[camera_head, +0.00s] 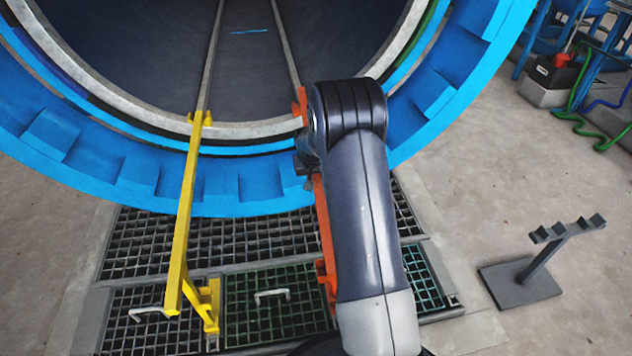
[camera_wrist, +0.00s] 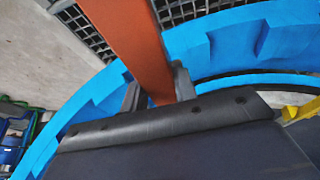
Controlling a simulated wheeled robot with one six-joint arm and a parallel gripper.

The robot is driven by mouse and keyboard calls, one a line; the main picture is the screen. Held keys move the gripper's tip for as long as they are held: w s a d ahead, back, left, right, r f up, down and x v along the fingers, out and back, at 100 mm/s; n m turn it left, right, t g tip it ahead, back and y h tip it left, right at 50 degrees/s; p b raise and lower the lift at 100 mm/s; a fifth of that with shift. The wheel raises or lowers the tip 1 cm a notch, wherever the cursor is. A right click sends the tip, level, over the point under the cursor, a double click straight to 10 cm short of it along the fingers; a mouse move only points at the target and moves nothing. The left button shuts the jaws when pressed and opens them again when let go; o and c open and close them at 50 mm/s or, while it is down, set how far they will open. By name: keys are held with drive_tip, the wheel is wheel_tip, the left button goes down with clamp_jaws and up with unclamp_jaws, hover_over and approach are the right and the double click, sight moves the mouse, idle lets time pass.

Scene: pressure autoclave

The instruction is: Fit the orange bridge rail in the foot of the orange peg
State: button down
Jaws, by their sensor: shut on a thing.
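The orange bridge rail (camera_head: 323,220) runs from near the vessel mouth down over the grating, partly hidden behind my arm. In the wrist view the orange rail (camera_wrist: 133,40) passes between the fingers of my gripper (camera_wrist: 155,92), which is shut on it. In the head view my gripper (camera_head: 307,168) shows only in part, left of my arm at the blue rim. An orange piece (camera_head: 301,104), seemingly the peg, stands at the end of the right inner track. My arm hides part of this area, and I cannot tell whether the rail's far end touches its foot.
The blue vessel ring (camera_head: 240,185) curves close around my gripper. A yellow bridge rail (camera_head: 184,210) spans from the left track to a yellow bracket (camera_head: 209,305). Grating (camera_head: 150,240) covers the floor pit. A grey stand (camera_head: 540,265) is at right, with clear floor around it.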

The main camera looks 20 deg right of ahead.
wheel_tip(320, 180, up, 4)
drive_tip(key=shift+d+f+p, duration=0.1)
drive_tip(key=shift+f+p, duration=0.1)
drive_tip(key=shift+p, duration=0.2)
drive_tip(key=d+f+y+b, duration=0.1)
drive_tip(key=d+f, duration=0.2)
drive_tip(key=f, duration=0.2)
drive_tip(key=shift+s+f+n, duration=0.25)
drive_tip(key=shift+f+n, duration=0.05)
drive_tip(key=shift+f, duration=0.05)
drive_tip(key=shift+t, duration=0.3)
drive_tip(key=shift+s+f+b, duration=0.1)
drive_tip(key=shift+f+b, duration=0.95)
drive_tip(key=shift+b, duration=0.05)
idle(1.4)
drive_tip(key=shift+r, duration=0.1)
drive_tip(key=shift+r+p, duration=0.3)
drive_tip(key=shift+r, duration=0.25)
idle(0.6)
idle(1.2)
